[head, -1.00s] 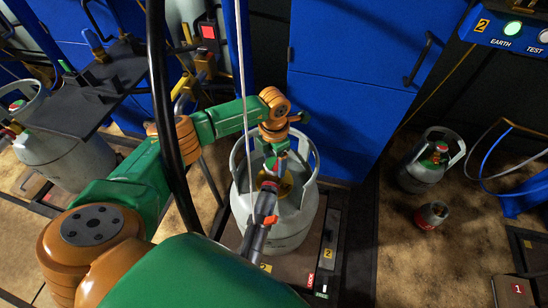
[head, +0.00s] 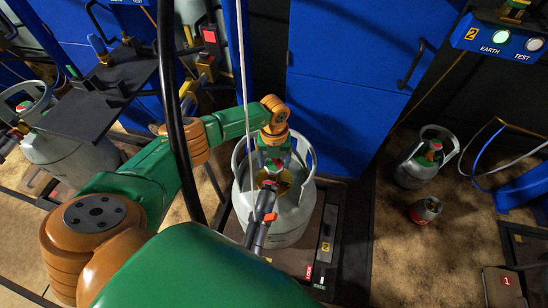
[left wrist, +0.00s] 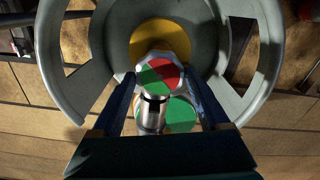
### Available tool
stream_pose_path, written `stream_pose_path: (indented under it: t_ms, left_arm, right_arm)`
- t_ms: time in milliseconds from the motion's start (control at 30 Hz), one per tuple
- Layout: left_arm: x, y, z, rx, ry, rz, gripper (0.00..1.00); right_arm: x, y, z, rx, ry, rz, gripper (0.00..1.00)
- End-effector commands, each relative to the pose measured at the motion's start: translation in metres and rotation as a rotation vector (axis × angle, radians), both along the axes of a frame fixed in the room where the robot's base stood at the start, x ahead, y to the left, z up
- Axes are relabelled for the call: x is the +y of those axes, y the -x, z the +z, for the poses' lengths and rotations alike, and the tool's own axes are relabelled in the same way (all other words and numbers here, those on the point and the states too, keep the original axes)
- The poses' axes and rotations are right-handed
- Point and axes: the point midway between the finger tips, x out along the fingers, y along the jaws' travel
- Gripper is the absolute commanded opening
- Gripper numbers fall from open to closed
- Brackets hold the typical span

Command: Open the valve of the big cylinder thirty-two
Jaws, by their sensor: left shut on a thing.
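The big grey cylinder (head: 290,218) stands upright on the scale marked 2, inside its round collar. Its valve, with a red and green top (left wrist: 160,75), sits in the middle of the collar above a yellow disc (left wrist: 158,38). My left gripper (left wrist: 161,88) comes down from above with a finger on each side of the valve and is shut on it. In the head view my left gripper (head: 274,160) partly hides the valve. A dark filling head with an orange lever (head: 268,217) is at the valve's near side. My right gripper is not in view.
A small grey cylinder (head: 411,172) and a smaller canister (head: 426,211) stand on the floor at the right. Another large cylinder (head: 70,160) is at the left. A black hose (head: 170,110) and a pale cord (head: 241,70) hang near my left arm. Blue cabinets (head: 345,120) stand behind.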

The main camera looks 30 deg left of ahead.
Motion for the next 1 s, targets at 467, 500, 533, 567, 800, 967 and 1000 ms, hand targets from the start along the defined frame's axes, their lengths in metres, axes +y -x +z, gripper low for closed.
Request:
stream_pose_path:
  t_ms: [467,500,533,567,800,967,1000]
  left_arm:
    - [0.000,0.000,0.002,0.000,-0.001,0.412,0.23]
    - [-0.001,0.000,0.002,0.000,-0.001,0.440,0.23]
    - [-0.001,-0.001,0.002,0.000,0.000,0.458,0.23]
    - [-0.001,-0.001,0.002,-0.001,-0.001,0.477,0.23]
    - [-0.001,-0.001,0.001,0.000,-0.001,0.588,0.23]
    - [-0.001,-0.001,0.000,-0.001,0.001,0.626,0.23]
    - [-0.001,-0.001,0.000,-0.001,0.001,0.632,0.23]
  right_arm:
    - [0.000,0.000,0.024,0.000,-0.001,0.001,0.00]
    - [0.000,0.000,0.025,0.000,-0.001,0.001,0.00]
    - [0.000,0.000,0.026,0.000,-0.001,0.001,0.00]
    - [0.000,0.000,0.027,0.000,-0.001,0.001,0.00]
    - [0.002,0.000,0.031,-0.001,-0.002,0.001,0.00]
    - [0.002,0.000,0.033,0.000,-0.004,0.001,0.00]
    - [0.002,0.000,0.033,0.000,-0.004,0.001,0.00]
